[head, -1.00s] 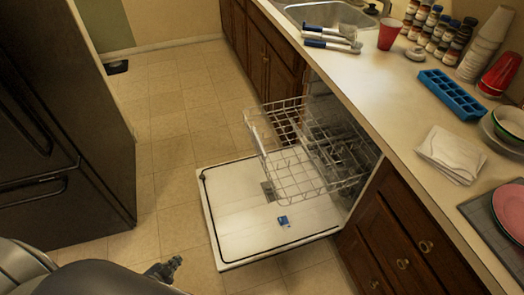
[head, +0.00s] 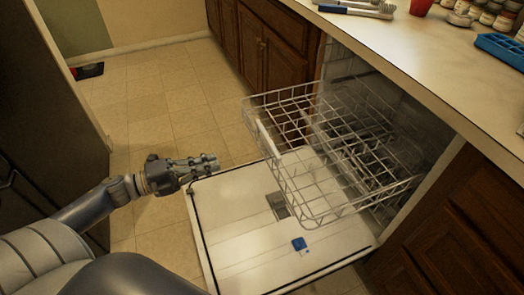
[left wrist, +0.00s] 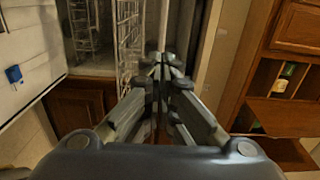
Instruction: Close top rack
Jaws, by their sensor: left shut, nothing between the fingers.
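The top rack (head: 330,150) is a white wire basket pulled out of the dishwasher, above its lowered door (head: 240,230). It also shows in the left wrist view (left wrist: 128,45). My left gripper (head: 212,162) is at the left of the rack in the head view, over the door's far left corner. A gap separates it from the rack's front in the head view. Its fingers (left wrist: 162,65) are closed together with nothing between them. My right gripper is not in view.
The countertop (head: 430,50) runs above the dishwasher, with brushes (head: 355,10), a red cup (head: 420,6) and a blue ice tray (head: 500,48). Wooden cabinets (head: 265,45) flank the opening. A dark fridge (head: 45,90) stands at the far left.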

